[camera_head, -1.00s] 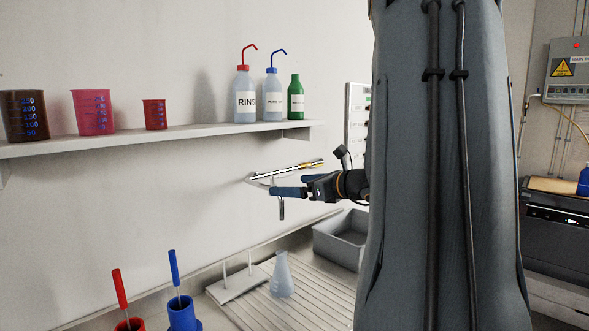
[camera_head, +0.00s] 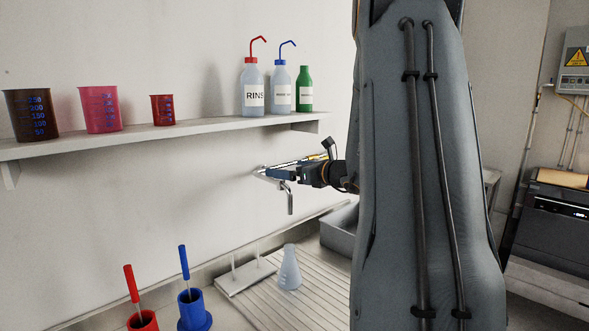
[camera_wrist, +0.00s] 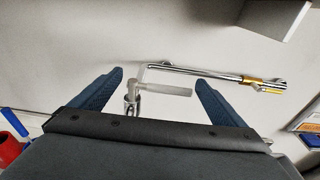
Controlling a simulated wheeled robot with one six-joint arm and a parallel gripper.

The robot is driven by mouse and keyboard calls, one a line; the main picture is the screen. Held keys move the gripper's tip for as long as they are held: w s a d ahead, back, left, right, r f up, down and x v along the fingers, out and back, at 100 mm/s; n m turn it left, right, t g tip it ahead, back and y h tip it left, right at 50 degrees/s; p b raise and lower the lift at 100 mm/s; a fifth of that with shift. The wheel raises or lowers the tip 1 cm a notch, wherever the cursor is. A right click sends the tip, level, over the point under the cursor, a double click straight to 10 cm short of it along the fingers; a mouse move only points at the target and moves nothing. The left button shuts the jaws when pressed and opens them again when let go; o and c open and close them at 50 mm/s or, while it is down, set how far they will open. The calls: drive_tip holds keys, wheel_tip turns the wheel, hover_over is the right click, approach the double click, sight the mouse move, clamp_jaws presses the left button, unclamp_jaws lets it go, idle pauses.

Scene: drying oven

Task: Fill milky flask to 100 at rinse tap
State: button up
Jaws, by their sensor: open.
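The milky flask (camera_head: 289,272) stands upright on the ribbed draining board, below and apart from my gripper (camera_head: 273,173). My gripper is open at the wall tap (camera_head: 290,200), whose bent spout hangs down beneath it. In the wrist view, my gripper (camera_wrist: 159,80) has its two blue fingers spread on either side of the tap's pale lever (camera_wrist: 165,91), with visible gaps. A chrome pipe with a brass end (camera_wrist: 262,84) runs off to the right there. The flask's fill level is too small to tell.
A wall shelf (camera_head: 170,138) above holds beakers and bottles. A white peg stand (camera_head: 246,279) is beside the flask. A grey sink (camera_head: 340,228) is partly hidden by my arm. Red (camera_head: 143,322) and blue (camera_head: 193,312) holders stand at the front left.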

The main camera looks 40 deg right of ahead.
drive_tip(key=c, duration=1.1)
drive_tip(key=shift+c, duration=0.2)
drive_tip(key=shift+s+m+h+b, duration=0.3)
drive_tip(key=shift+m+h+b, duration=0.75)
drive_tip(key=shift+b, duration=0.85)
drive_tip(key=shift+s+m+h+b, duration=0.3)
drive_tip(key=shift+m+h+b, duration=0.35)
drive_tip(key=shift+h+b, duration=0.95)
idle(3.2)
